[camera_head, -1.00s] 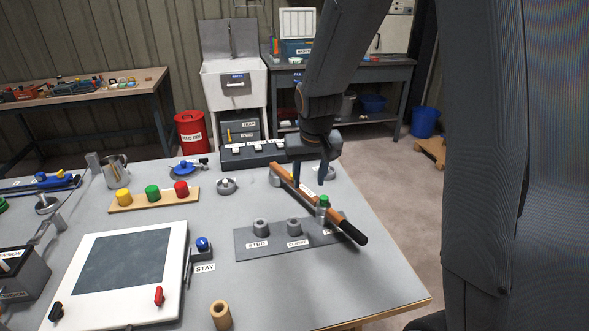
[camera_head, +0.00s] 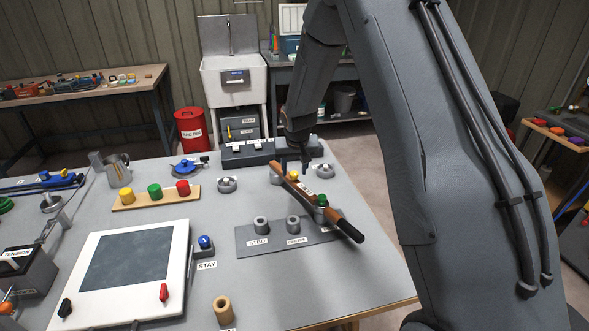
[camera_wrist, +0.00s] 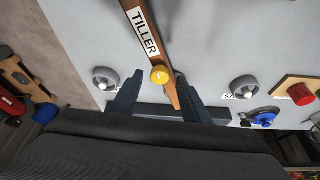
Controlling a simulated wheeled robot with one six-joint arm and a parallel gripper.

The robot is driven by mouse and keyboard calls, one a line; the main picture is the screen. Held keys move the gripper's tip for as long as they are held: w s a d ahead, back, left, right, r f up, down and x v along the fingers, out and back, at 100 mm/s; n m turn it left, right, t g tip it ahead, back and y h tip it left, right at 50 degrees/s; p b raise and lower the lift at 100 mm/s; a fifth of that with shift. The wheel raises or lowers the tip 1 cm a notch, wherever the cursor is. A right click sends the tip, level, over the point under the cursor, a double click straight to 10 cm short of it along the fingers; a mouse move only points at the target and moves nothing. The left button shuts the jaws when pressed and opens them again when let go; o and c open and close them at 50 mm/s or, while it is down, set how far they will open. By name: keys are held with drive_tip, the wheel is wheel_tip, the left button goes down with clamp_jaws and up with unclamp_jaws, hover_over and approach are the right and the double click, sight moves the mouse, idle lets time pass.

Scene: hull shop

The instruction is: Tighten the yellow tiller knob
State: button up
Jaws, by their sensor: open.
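The tiller (camera_head: 330,214) is a wooden bar with a black grip, lying slantwise over the right part of the bench. In the wrist view, the tiller (camera_wrist: 134,17) shows its TILLER label. The yellow knob (camera_head: 293,176) sits on the tiller's far end; in the wrist view the yellow knob (camera_wrist: 160,75) is round, with a small mark on top. My gripper (camera_head: 293,164) is open above that end, pointing down. In the wrist view its fingers stand on either side of the knob, with visible gaps. Whether the fingertips reach the knob's height I cannot tell.
A green-topped post (camera_head: 322,199) stands by the tiller near its grip. A grey plate (camera_head: 262,245) with grey sockets lies in front. Grey round fittings (camera_head: 227,185) stand nearby. A wooden strip (camera_head: 127,206) carries yellow, green and red knobs. Open bench lies right of the tiller.

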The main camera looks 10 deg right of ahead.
drive_tip(key=shift+w+f, duration=0.2)
drive_tip(key=shift+f, duration=0.35)
drive_tip(key=c, duration=1)
drive_tip(key=shift+c, duration=0.2)
